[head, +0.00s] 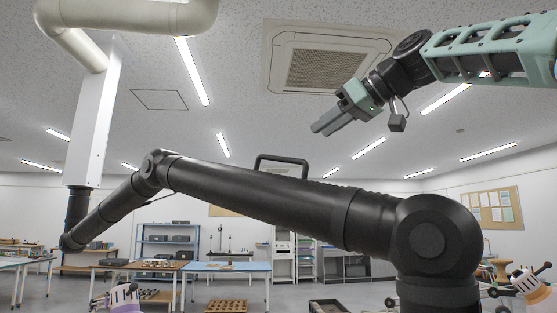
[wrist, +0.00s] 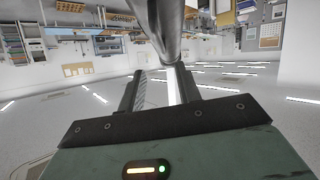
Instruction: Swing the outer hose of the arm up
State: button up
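The fume arm hangs at the left from a white column (head: 95,120). Its black inner hose (head: 112,204) rises from the column's foot to an elbow joint (head: 153,167). From there the thick black outer hose (head: 235,190) slopes down to the right to a big round joint (head: 436,236). A black loop handle (head: 282,164) stands on top of the outer hose. My gripper (head: 322,129) is above and right of the handle, apart from it. In the wrist view my gripper (wrist: 158,78) has its fingers spread, with nothing held between them. A grey tube (wrist: 166,22) shows beyond the fingertips.
A ceiling air unit (head: 325,58) is above and behind my gripper. Work tables (head: 228,267) and a blue shelf (head: 168,236) stand at the back. Purple-and-white and orange-and-white objects (head: 124,296) (head: 527,280) show along the bottom. The air between gripper and handle looks clear.

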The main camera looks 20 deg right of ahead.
aim_at(280, 160)
jog(key=p+x, duration=0.3)
jog(key=x, duration=1.1)
jog(key=shift+w+a+p, duration=0.1)
jog(key=shift+w+p, duration=0.05)
jog(key=shift+p, duration=0.15)
grip_shut()
